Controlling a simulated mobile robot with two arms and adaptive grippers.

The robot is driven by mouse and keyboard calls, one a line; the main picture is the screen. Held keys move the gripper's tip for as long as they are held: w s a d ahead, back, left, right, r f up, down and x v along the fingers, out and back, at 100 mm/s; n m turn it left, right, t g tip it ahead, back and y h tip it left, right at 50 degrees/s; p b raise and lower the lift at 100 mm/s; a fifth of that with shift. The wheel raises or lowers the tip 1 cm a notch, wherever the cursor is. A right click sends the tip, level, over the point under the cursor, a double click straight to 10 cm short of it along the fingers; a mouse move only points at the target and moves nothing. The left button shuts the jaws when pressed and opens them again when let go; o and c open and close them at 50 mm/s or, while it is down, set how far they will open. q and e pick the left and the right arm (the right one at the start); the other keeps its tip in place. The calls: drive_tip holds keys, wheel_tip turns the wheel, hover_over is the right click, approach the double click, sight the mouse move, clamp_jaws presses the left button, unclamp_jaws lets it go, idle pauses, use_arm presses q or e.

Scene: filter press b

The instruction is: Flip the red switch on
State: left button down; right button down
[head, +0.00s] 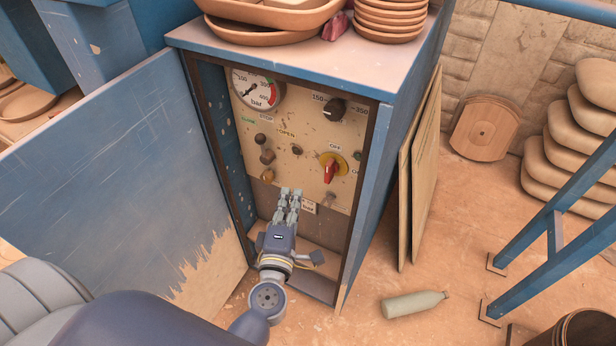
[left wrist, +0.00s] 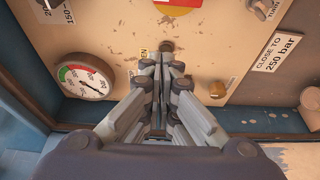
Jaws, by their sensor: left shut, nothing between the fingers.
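The red switch (head: 329,172) is a red handle on a yellow round plate, on the beige panel inside the blue cabinet, under an "OFF" label. In the left wrist view only part of its red and yellow (left wrist: 178,4) shows at the top edge. My left gripper (head: 291,192) is shut and empty, below and left of the switch in the head view and apart from it in the picture. In the left wrist view its closed fingers (left wrist: 167,62) point up toward a small dark knob (left wrist: 166,46). My right gripper is not in view.
The panel also has a pressure gauge (head: 258,90), a black dial (head: 333,109) and a brown lever (head: 265,147). The open blue door (head: 120,165) stands to the left. Cabinet side walls bound the opening. A bottle (head: 414,304) lies on the floor at right.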

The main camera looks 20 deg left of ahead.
sight(330, 170)
use_arm(q)
drive_tip(key=w+d, duration=0.1)
drive_tip(key=w, duration=0.8)
drive_tip(key=shift+w+d+p, duration=0.15)
drive_tip(key=shift+d+p, duration=0.1)
drive_tip(key=shift+p, duration=0.05)
